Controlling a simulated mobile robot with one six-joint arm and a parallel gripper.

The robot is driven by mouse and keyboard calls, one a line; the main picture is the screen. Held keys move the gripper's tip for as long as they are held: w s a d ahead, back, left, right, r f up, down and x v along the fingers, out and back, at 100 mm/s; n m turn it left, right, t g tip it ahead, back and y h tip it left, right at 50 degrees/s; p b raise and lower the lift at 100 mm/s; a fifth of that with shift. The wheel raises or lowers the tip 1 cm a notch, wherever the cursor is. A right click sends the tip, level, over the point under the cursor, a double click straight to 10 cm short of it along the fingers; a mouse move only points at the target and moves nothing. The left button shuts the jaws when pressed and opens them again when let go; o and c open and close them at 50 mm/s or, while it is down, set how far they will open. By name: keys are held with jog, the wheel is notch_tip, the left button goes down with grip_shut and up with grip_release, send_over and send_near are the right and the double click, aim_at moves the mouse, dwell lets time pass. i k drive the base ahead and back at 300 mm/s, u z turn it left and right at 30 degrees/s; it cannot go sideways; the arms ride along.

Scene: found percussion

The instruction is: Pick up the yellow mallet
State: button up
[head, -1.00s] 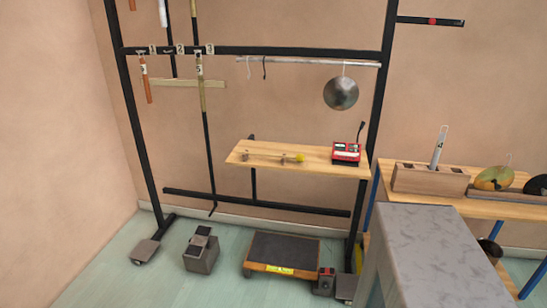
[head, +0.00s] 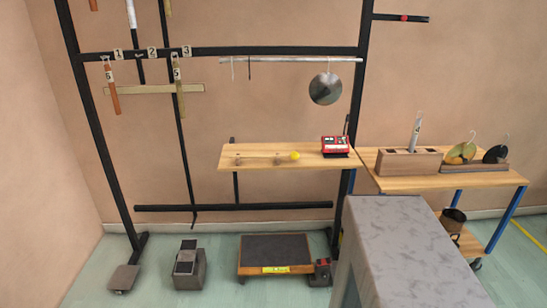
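The yellow mallet (head: 295,155) lies on the hanging wooden shelf (head: 232,164), right of the shelf's middle. Its round yellow head shows clearly; its handle is hard to make out against the wood, seemingly lying to the left across small supports. My gripper is not in view, and nothing visible touches the mallet.
A red box (head: 335,145) stands right of the mallet on the shelf. A metal disc (head: 325,88) hangs above. A grey speckled block (head: 410,235) fills the lower right foreground. A dark-topped low platform (head: 275,248) and a pedal box (head: 188,268) stand on the floor.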

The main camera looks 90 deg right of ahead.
aim_at(294, 155)
jog(key=z, duration=0.45)
jog(key=i, duration=0.5)
jog(key=z, duration=0.8)
jog(key=i, duration=0.6)
jog(key=z, duration=0.35)
